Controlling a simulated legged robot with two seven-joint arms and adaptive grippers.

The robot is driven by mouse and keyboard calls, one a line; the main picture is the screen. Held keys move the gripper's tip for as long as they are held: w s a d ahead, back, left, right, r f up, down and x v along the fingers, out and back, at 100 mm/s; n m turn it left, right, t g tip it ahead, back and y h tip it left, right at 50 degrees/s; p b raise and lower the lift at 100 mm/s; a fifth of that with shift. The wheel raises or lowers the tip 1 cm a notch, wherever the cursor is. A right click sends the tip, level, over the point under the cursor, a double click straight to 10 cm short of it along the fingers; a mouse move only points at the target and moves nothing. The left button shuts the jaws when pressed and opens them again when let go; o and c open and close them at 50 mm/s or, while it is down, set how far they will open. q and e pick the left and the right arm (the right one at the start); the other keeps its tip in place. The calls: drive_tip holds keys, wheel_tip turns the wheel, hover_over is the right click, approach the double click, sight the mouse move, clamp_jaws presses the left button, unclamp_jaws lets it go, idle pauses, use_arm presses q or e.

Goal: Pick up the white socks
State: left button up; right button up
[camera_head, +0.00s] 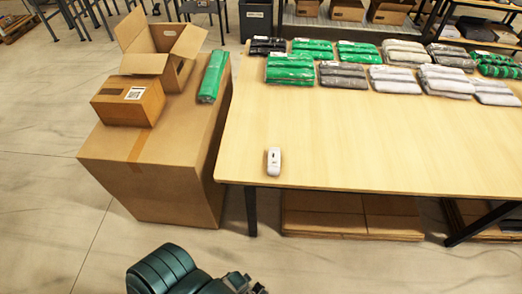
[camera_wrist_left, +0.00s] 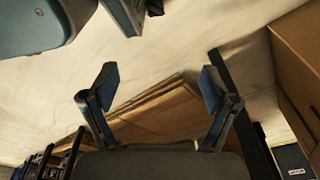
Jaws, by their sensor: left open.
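Several packs of white socks lie at the back right of the wooden table (camera_head: 350,140). One white pack (camera_head: 396,80) is in the front row beside a dark grey pack (camera_head: 342,75). Others are a white pack behind it (camera_head: 403,52), one to its right (camera_head: 445,81) and one further right (camera_head: 495,92). My left gripper (camera_head: 248,284) is at the bottom edge of the head view, in front of the table and far from the socks. In the left wrist view its two fingers (camera_wrist_left: 158,88) are spread with nothing between them. My right gripper is not seen.
Green packs (camera_head: 290,69) lie left of the white ones. A white handheld device (camera_head: 273,161) lies near the table's front edge. A large carton (camera_head: 150,180) stands left, bearing an open box (camera_head: 160,50), a closed box (camera_head: 128,101) and a green pack (camera_head: 213,76). The table's front half is mostly clear.

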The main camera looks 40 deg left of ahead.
use_arm(q)
drive_tip(key=w+a+r+n+t+y, duration=0.1)
drive_tip(key=w+a+r+t, duration=0.1)
drive_tip(key=w+r, duration=0.6)
drive_tip(key=n+t+y+p, duration=0.3)
drive_tip(key=n+t+y, duration=0.3)
drive_tip(key=n+t, duration=0.15)
approach(274, 167)
drive_tip(key=x, duration=0.6)
drive_tip(key=shift+s+d+f, duration=0.1)
drive_tip(key=shift+d+f, duration=0.05)
drive_tip(key=shift+f, duration=0.2)
drive_tip(key=shift+w+a+f, duration=0.2)
drive_tip(key=shift+w+a, duration=0.05)
drive_tip(key=shift+w, duration=0.15)
drive_tip(key=x, duration=0.4)
drive_tip(key=shift+w+a+f+b, duration=0.1)
drive_tip(key=shift+a+f+b, duration=0.15)
drive_tip(key=shift+f+b, duration=0.05)
drive_tip(key=shift+w+f, duration=0.1)
drive_tip(key=c, duration=1.4)
drive_tip(key=shift+o, duration=0.2)
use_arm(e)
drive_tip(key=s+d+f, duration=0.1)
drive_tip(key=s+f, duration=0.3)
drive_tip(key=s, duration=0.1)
